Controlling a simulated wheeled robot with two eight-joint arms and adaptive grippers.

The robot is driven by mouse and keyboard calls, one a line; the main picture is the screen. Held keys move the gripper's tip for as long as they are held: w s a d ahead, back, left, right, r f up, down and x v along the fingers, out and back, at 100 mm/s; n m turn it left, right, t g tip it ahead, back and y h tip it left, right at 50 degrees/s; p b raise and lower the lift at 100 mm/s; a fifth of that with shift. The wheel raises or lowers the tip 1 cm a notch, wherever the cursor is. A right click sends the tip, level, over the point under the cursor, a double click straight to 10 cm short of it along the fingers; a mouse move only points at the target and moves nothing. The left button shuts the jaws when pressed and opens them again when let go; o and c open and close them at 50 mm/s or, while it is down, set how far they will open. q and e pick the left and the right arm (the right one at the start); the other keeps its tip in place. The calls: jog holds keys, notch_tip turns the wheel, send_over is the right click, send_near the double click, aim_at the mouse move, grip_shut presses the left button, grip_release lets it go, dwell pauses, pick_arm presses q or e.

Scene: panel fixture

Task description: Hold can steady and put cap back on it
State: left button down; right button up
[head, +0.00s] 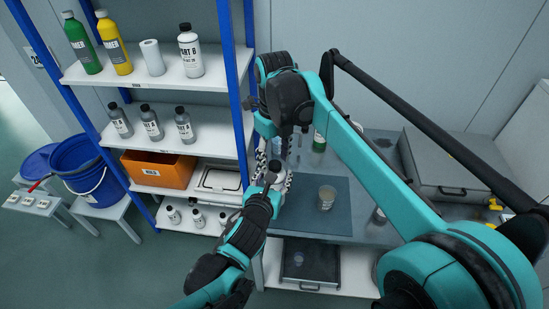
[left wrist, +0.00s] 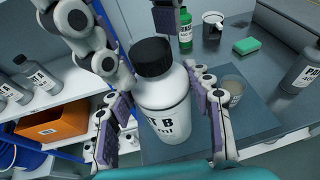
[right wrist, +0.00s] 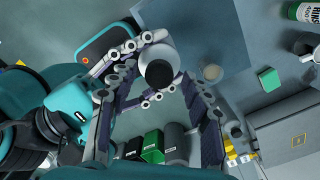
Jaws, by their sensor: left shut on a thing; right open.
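The can is a white bottle (left wrist: 165,108) labelled "PART B", upright over the front left of the bench. My left gripper (left wrist: 168,118) is shut on its body, a finger on either side. A black cap (left wrist: 151,58) sits on its top; I cannot tell how tightly. In the head view, the can (head: 277,165) is partly hidden by my arms. My right gripper (right wrist: 160,88) is open above it. In the right wrist view its fingers spread around the cap (right wrist: 159,73), with visible gaps.
A blue-grey mat (head: 343,219) lies on the bench with a cup (head: 327,198) on it. A green bottle (left wrist: 186,30), a green sponge (left wrist: 246,46) and a grey bottle (left wrist: 302,67) stand beyond. A shelf with bottles and an orange bin (head: 158,172) is close on the left.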

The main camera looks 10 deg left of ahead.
notch_tip(320, 180, up, 4)
jog(key=shift+r, duration=0.1)
jog(key=shift+c, duration=0.4)
